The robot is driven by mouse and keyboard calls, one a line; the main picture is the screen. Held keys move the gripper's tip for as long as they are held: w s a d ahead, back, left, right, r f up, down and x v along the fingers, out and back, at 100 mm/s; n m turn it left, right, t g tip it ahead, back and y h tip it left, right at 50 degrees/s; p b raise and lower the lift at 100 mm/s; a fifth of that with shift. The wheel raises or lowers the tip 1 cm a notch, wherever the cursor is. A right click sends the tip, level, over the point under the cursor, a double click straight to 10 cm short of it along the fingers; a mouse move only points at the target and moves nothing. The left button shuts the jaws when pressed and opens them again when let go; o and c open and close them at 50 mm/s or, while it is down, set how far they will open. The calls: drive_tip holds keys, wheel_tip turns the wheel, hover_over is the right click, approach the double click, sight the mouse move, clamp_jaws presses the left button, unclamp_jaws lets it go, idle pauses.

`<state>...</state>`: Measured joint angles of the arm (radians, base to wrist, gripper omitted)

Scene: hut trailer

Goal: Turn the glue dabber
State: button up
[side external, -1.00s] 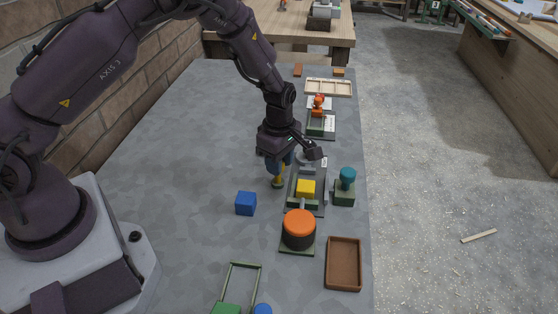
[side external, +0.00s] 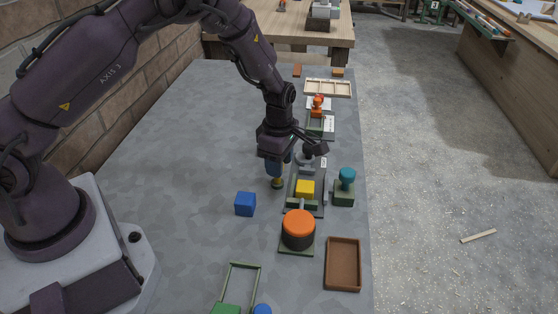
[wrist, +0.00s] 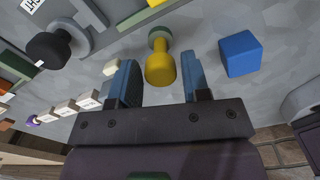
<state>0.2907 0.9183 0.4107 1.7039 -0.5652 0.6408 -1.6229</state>
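A small yellow knobbed piece with a narrow neck and a grey-green round foot (wrist: 160,62), which looks like the glue dabber, is between my fingers in the wrist view. In the side external view only its low end (side external: 277,183) shows, near the table surface under my gripper. My gripper (side external: 276,168) points down over it. In the wrist view my gripper (wrist: 160,78) has its two blue finger pads apart, one on each side of the yellow piece. Most of the piece is hidden in the side external view.
A blue cube (side external: 245,204) stands close by, left of the yellow piece. To the right are a grey fixture with a yellow block (side external: 305,188) and a teal knob on a green base (side external: 346,180). An orange-topped cylinder (side external: 299,228) and brown tray (side external: 343,264) are nearer. The left tabletop is clear.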

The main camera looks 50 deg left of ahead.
drive_tip(key=shift+o, duration=1)
wheel_tip(320, 180, up, 13)
drive_tip(key=s+r+m+t, duration=0.2)
drive_tip(key=s+r+m, duration=0.6)
drive_tip(key=s+m, duration=0.3)
drive_tip(key=s+r+m+t, duration=0.3)
drive_tip(key=s+r+m, duration=0.5)
drive_tip(key=s+m, duration=0.4)
drive_tip(key=shift+s+d+r+m+t, duration=0.25)
drive_tip(key=shift+d+r+m+t, duration=0.05)
drive_tip(key=shift+d+r, duration=0.05)
